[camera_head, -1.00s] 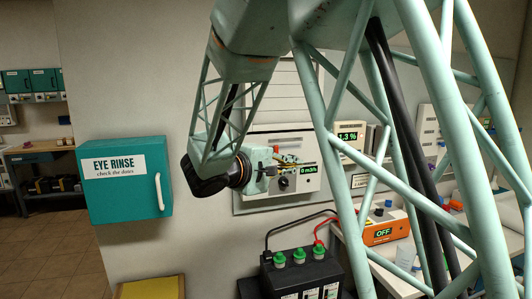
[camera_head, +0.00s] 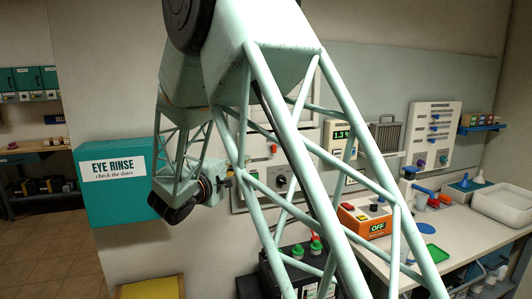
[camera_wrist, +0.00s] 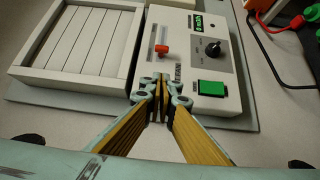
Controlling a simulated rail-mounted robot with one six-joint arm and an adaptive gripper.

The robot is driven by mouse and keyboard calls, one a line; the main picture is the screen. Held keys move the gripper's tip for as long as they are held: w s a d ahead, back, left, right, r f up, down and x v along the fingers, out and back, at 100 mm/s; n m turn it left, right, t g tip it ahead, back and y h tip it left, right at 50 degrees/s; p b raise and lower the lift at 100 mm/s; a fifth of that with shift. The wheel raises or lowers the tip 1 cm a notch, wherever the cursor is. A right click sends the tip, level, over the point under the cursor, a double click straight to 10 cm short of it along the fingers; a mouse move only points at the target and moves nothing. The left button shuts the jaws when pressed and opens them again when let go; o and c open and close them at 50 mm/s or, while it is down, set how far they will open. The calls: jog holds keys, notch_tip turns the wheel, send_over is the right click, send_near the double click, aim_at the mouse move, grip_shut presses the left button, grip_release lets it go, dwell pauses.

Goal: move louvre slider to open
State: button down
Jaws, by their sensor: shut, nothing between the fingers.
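The louvre slider is a red-orange knob (camera_wrist: 162,49) in a slot on a white control panel (camera_wrist: 224,67). In the head view the red knob (camera_head: 274,148) shows between my arm's struts. The white slatted louvre (camera_wrist: 75,42) lies left of the panel in the wrist view, and its slats look closed. My gripper (camera_wrist: 160,82) is shut and empty. Its tips are just below the red knob in the wrist view, apart from it as far as I can tell. In the head view my gripper (camera_head: 226,179) is left of the panel's knobs.
The panel also has a black dial (camera_wrist: 211,47), a green button (camera_wrist: 211,88) and a small green display (camera_wrist: 198,22). A teal eye rinse box (camera_head: 112,185) hangs left of my wrist. A black battery (camera_head: 290,272) with cables stands below; an orange unit (camera_head: 364,219) sits on the bench.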

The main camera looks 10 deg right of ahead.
jog(key=shift+d, duration=0.1)
dwell(0.3)
jog(key=s+d+x, duration=0.1)
jog(key=d+x, duration=0.1)
jog(key=x, duration=1)
jog(key=shift+d, duration=0.35)
jog(key=shift+d+b, duration=0.15)
jog(key=shift+b, duration=0.35)
